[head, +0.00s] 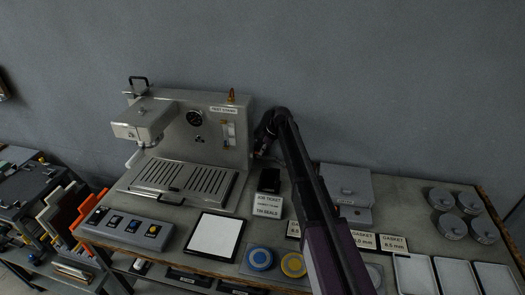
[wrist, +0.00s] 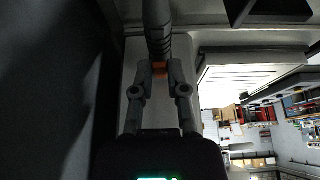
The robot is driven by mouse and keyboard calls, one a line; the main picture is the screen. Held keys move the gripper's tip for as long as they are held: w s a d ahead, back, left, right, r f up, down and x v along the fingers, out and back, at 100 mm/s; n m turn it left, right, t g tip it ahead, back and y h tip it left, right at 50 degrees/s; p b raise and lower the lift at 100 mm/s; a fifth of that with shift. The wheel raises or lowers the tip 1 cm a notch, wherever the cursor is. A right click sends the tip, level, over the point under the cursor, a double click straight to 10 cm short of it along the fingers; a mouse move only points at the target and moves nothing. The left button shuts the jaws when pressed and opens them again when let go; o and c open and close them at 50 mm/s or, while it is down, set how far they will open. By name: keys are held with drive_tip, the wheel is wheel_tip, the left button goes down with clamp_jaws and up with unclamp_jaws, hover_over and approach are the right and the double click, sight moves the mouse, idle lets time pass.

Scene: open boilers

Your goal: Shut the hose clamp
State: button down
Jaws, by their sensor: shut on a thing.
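In the wrist view, a dark ribbed hose (wrist: 157,28) comes down from the top edge. A small orange part, which looks like the hose clamp (wrist: 160,67), sits at the hose's lower end. My gripper (wrist: 160,75) is shut on this orange part, with one finger on each side. The clamp's finer shape is too dark to make out. In the head view, my arm reaches to the right side of the grey machine (head: 222,150). There the dark end of my arm covers the clamp, and my fingers cannot be told apart.
A grey box (head: 345,186) stands right of my arm. The wall is close behind.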

drive_tip(key=shift+d+f+y+b, duration=0.1)
drive_tip(key=shift+f+y+b, duration=0.1)
drive_tip(key=shift+y+b, duration=0.35)
drive_tip(key=c, duration=0.6)
unclamp_jaws()
drive_tip(key=shift+c, duration=0.2)
drive_tip(key=shift+r+h+p, duration=0.2)
drive_tip(key=shift+h+p, duration=0.05)
drive_tip(key=shift+p, duration=0.2)
